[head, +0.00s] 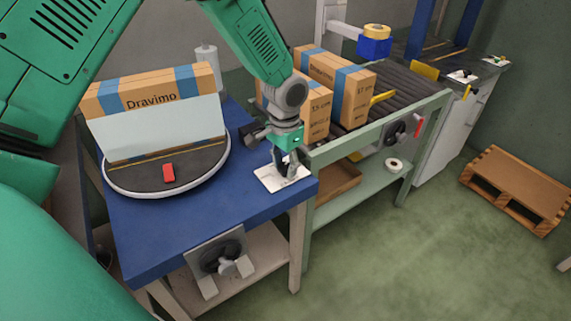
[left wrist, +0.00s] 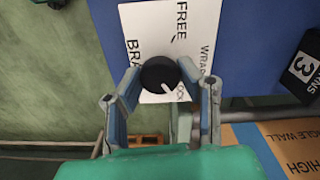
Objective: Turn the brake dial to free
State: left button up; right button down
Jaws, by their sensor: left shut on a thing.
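The brake dial is a round black knob with a white pointer line (left wrist: 159,73) on a white label plate (head: 269,180). The plate lies at the right front corner of the blue table. In the left wrist view the word FREE is at the top of the plate and a partly hidden word ending in OCK is at the lower right. The pointer line points to the lower right, toward that word. My left gripper (head: 287,168) comes down over the plate, its two fingers closed on either side of the knob. In the head view the gripper hides the knob. My right gripper is out of view.
A turntable (head: 223,164) on the blue table (head: 247,206) carries a Dravimo carton (head: 195,79), a pale sheet and a red piece (head: 168,173). More cartons (head: 353,95) stand on the roller conveyor (head: 409,87). A wooden pallet (head: 518,186) lies on the floor at right.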

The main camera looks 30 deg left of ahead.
pick_arm(q)
jog(key=shift+r+n+p, duration=0.15)
jog(key=shift+n+p, duration=0.75)
jog(key=shift+p, duration=0.1)
jog(key=n+p, duration=0.2)
jog(key=shift+n, duration=0.3)
jog(key=n+p, duration=0.2)
jog(key=shift+n, duration=0.4)
jog(key=n+p, duration=0.1)
jog(key=n, duration=0.2)
jog(key=shift+n+p, duration=0.3)
jog(key=shift+p, duration=0.1)
jog(key=n+p, duration=0.2)
jog(key=n, duration=0.4)
jog(key=shift+w, duration=0.1)
jog(key=n+p, duration=0.1)
jog(key=n, duration=0.2)
jog(key=shift+n, duration=0.4)
jog(key=shift+n+p, duration=0.45)
jog(key=shift+n, duration=1.05)
jog(key=shift+w, duration=0.1)
